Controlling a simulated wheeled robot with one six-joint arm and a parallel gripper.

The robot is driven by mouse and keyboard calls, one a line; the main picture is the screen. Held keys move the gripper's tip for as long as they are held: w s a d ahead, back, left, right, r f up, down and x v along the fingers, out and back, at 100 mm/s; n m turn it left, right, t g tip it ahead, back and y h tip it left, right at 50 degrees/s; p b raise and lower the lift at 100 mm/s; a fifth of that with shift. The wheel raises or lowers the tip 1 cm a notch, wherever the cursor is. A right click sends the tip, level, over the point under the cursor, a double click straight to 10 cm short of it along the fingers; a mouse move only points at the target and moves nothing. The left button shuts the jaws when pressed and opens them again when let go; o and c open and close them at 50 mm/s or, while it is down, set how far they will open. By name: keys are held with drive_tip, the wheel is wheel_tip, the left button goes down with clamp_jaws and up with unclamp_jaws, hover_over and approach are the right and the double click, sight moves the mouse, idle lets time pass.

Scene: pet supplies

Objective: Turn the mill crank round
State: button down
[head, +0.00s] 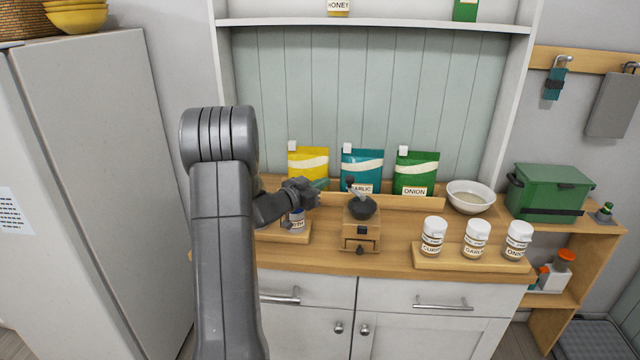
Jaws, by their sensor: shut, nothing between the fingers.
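The mill (361,231) is a small wooden box with a little front drawer and a dark bowl-shaped top, standing upright on the wooden counter. Its crank (357,189) runs up over the dark top and leans toward the left, with a dark end. My gripper (323,184) is just left of the crank, at about the height of the mill's top, and points right. The fingers look shut and empty. A small gap seems to lie between the fingertips and the crank; contact is hard to judge at this size.
A tin (296,221) stands on a small board left of the mill, below my gripper. Yellow (308,165), teal (361,167) and green (416,170) bags stand behind. Labelled jars (433,238) stand on a board (470,259) at right, near a white bowl (470,197).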

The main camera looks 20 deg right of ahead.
drive_tip(key=a, duration=0.3)
drive_tip(key=w+a+b, duration=0.1)
drive_tip(key=a, duration=0.2)
drive_tip(key=a+b, duration=0.1)
drive_tip(key=a, duration=0.2)
drive_tip(key=shift+w+a, duration=0.25)
